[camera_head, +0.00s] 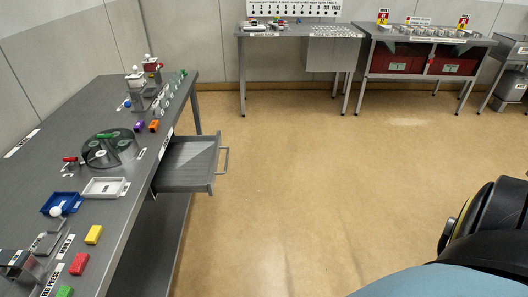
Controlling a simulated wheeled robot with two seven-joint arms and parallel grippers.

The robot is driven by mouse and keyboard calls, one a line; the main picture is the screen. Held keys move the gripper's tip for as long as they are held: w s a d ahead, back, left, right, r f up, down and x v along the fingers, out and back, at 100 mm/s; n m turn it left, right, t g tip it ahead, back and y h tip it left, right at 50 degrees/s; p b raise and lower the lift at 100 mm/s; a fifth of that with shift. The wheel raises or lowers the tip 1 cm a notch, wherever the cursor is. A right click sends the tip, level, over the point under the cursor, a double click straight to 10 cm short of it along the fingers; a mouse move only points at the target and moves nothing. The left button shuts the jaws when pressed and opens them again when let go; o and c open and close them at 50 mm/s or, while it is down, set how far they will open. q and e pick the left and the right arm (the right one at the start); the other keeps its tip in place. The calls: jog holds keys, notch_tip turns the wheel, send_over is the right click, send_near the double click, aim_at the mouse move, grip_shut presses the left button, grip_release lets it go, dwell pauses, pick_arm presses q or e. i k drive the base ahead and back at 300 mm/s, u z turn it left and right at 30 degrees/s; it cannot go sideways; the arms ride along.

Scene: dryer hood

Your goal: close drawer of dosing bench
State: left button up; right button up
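The bench with the drawer (190,165) stands along the left, with its long grey top (65,130) running away from me. The drawer is pulled out to the right from under the top. The part of the drawer under the top is hidden. Neither gripper is in view. A black and blue rounded part of my own body shows at the lower right.
A round glass-like dish (109,148), a white tray (104,187), a blue tray (61,203) and several coloured blocks sit on the bench top. Other benches (425,50) stand along the back wall. The tan floor (300,190) right of the drawer is clear.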

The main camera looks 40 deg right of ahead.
aim_at(187, 164)
jog(key=z, duration=0.35)
jog(key=k, duration=1.2)
jog(key=z, duration=0.6)
jog(key=i, duration=2.15)
jog(key=u, duration=1.4)
jog(key=i, duration=0.15)
jog(key=z, duration=0.05)
